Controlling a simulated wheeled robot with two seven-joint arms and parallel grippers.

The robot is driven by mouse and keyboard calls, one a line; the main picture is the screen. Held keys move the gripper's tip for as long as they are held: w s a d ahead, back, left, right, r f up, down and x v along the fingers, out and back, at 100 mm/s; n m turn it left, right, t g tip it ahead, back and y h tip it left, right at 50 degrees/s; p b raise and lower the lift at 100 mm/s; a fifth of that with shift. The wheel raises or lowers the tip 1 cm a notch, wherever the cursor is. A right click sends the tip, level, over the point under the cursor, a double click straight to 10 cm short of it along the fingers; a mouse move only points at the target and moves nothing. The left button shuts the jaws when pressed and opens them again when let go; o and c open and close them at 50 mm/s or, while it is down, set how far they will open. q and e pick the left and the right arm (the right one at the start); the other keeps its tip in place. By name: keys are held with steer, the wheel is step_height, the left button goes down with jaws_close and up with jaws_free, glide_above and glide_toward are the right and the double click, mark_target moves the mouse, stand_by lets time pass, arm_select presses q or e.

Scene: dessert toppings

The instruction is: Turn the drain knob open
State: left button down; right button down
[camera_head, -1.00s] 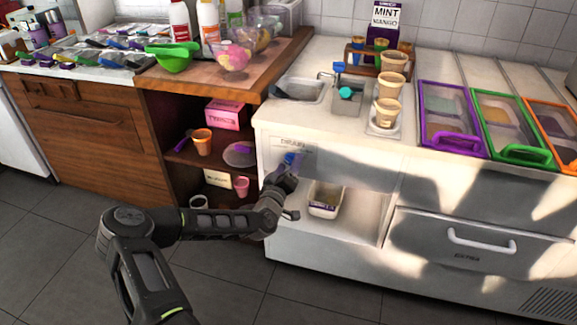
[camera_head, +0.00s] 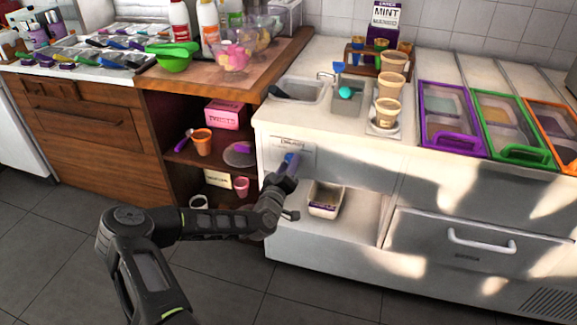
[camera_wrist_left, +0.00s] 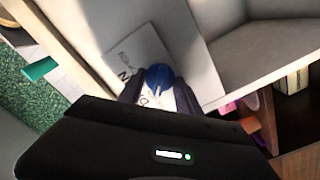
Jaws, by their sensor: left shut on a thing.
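The drain knob is blue and sits on the white front panel of the counter, below a small label (camera_head: 290,143). In the head view the knob (camera_head: 290,158) shows just above my left gripper (camera_head: 284,176). In the left wrist view the blue knob (camera_wrist_left: 158,76) lies between the dark fingers of my left gripper (camera_wrist_left: 160,92), which is shut on it. The label (camera_wrist_left: 135,52) is beside it on the panel. The fingers hide part of the knob. My right gripper is not in view.
Below the knob is an open shelf with a white container (camera_head: 325,200). A sink basin (camera_head: 298,91) is in the counter top above. To the left, wooden shelves hold a pink box (camera_head: 224,115) and cups. A drawer handle (camera_head: 480,240) sticks out at the right.

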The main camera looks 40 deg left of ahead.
arm_select(q)
steer(key=shift+m, duration=0.5)
steer(key=m+b, duration=1.4)
steer(key=m, duration=0.3)
steer(key=shift+a, duration=0.1)
stand_by(0.4)
steer(key=c, duration=0.8)
jaws_free()
steer(key=shift+c, duration=0.2)
steer(key=shift+s, duration=0.1)
